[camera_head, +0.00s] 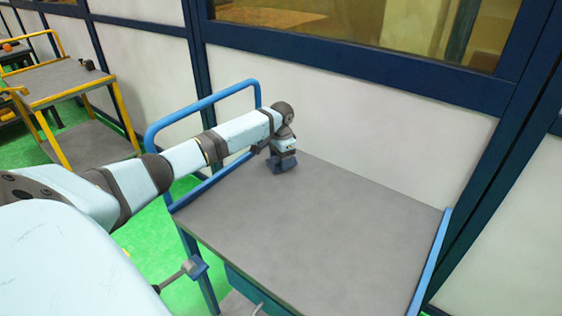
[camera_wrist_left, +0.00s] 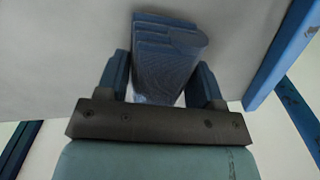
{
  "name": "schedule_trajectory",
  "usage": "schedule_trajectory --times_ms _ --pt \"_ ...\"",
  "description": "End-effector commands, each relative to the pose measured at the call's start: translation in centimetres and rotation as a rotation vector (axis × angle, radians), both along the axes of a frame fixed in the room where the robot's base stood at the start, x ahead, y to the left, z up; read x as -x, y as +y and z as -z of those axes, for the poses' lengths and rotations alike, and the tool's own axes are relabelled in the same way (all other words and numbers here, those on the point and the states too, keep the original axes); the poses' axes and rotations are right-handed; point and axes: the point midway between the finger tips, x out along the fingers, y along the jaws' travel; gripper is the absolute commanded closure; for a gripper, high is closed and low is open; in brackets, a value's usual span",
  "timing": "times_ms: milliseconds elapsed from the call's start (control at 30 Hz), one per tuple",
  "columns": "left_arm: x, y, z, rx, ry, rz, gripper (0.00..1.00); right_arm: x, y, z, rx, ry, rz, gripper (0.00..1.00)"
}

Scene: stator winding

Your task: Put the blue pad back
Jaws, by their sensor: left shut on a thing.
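The blue pad (camera_wrist_left: 168,58) shows in the left wrist view as a ribbed, stepped dark-blue block. My left gripper (camera_wrist_left: 160,80) is shut on it, with one blue finger on each side. In the head view my left gripper (camera_head: 284,165) points down at the far left part of the grey table top (camera_head: 310,235). The pad is small there and hard to tell from the fingers. I cannot tell whether the pad touches the table. My right gripper is not in view.
The table has a blue rail (camera_head: 205,103) at its left end and a blue edge (camera_head: 432,255) at its right. Most of its top is clear. A white wall panel (camera_head: 350,130) stands close behind. A yellow-framed cart (camera_head: 75,85) stands at the far left.

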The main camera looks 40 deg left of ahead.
Motion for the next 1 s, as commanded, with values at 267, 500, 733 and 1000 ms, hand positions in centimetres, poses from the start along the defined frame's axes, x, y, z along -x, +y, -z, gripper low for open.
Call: schedule_trajectory --times_ms 267,500,733,1000 --pt "0.0 0.0 0.6 0.000 -0.002 0.000 0.58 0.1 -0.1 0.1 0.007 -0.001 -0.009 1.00" --pt "0.0 0.0 1.0 0.000 -0.001 0.000 0.21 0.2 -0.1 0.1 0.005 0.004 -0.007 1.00" --pt "0.0 0.0 1.0 -0.001 -0.001 0.000 0.13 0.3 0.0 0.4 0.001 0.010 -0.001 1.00" --pt "-0.1 0.0 -1.2 -0.001 -0.003 0.000 0.13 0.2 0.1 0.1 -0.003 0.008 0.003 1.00"
